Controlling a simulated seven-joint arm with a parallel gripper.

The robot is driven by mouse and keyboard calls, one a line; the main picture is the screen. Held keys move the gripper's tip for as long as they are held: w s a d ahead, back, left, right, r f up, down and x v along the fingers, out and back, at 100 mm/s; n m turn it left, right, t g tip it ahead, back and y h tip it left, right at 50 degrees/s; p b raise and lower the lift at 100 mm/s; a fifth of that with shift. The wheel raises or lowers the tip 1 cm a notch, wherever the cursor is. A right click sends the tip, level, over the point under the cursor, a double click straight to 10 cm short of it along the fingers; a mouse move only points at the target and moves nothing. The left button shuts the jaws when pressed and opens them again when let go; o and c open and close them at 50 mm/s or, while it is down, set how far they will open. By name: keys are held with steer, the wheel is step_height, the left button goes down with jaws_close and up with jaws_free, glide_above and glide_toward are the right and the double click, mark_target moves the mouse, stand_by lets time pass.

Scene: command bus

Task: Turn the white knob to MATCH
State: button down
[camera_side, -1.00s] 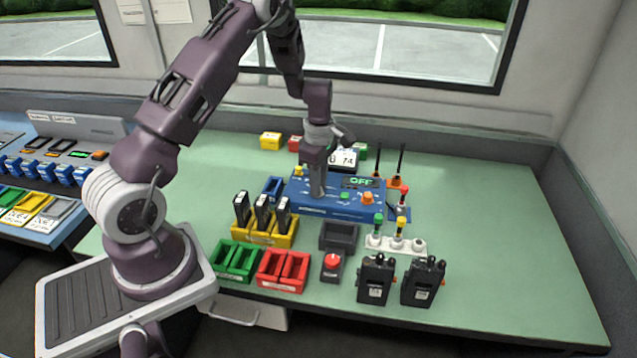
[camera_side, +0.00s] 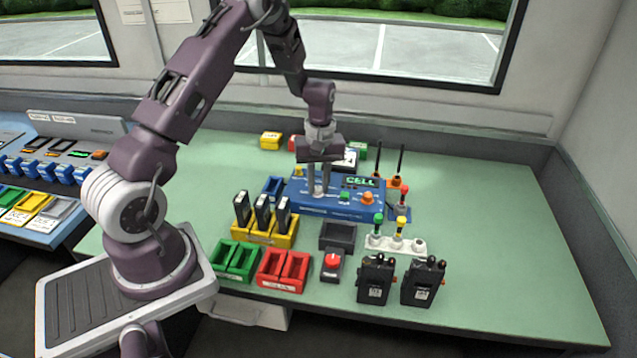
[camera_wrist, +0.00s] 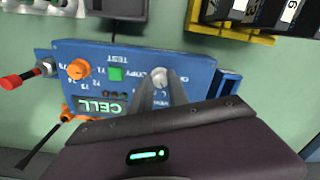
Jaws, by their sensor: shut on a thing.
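The blue device box (camera_side: 335,208) stands on the green table. Its lit green display (camera_side: 361,182) reads CELL; the display also shows in the wrist view (camera_wrist: 101,106). The white knob (camera_wrist: 160,74) is on the panel beside printed labels, partly covered by my fingers; no MATCH label is legible. My gripper (camera_side: 318,191) points down from above and is shut on the white knob. In the wrist view the fingers of my gripper (camera_wrist: 158,86) close around the knob from both sides.
The same panel has an orange knob (camera_wrist: 78,69) and a green button (camera_wrist: 115,73). A yellow rack (camera_side: 270,235) with black modules stands in front left of the box. A dark open tray (camera_side: 338,236) and a white stand (camera_side: 395,244) are in front. The right of the table is clear.

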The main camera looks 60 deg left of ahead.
mark_target(318, 189)
steer(key=m, duration=0.6)
steer(key=shift+m, duration=2.8)
steer(key=c, duration=1.3)
jaws_free()
steer(key=shift+r, duration=0.1)
step_height(318, 189, up, 7)
steer(key=shift+f, duration=0.1)
steer(key=shift+d, duration=0.1)
